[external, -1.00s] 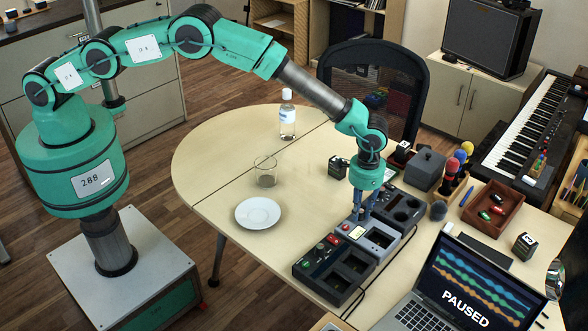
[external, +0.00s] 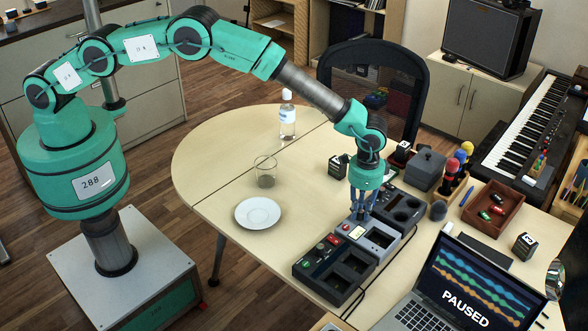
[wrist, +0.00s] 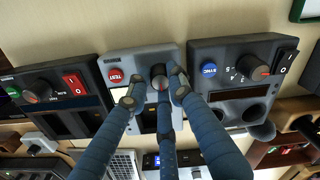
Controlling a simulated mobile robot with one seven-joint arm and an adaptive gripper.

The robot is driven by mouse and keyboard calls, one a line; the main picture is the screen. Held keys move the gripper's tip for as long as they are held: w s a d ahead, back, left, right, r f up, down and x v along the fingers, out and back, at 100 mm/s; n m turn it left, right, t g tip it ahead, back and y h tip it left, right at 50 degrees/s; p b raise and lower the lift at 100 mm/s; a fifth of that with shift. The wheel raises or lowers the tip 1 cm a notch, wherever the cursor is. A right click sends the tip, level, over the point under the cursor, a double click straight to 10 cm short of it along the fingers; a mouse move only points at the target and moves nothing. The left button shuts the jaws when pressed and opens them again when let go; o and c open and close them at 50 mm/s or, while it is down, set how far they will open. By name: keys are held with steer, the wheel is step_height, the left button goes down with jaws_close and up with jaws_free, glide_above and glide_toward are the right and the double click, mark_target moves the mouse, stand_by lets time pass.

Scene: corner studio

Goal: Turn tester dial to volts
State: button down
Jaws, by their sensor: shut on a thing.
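The tester is the light grey middle unit (external: 382,237) in the row of three devices on the table. In the wrist view it has a red TEST button (wrist: 116,75) and a dark dial (wrist: 158,72) right of it. My gripper (external: 361,217) points down at the tester. In the wrist view its blue fingers (wrist: 154,96) are shut around the dial, with fingertips on its left, right and near sides. The fingers partly cover the dial and the tester's face, so I cannot read which mark the dial points to.
A dark device with a red switch (wrist: 75,82) stands close on one side of the tester, and one with a blue SYNC button (wrist: 208,70) on the other. An open laptop (external: 462,285) stands in front. A plate (external: 258,213), a glass (external: 265,172) and a bottle (external: 287,118) stand farther left.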

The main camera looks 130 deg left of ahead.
mark_target(361, 211)
steer(key=c, duration=1.5)
jaws_free()
steer(key=shift+c, duration=0.2)
steer(key=shift+r, duration=0.1)
step_height(361, 211, up, 12)
steer(key=shift+w+d, duration=0.1)
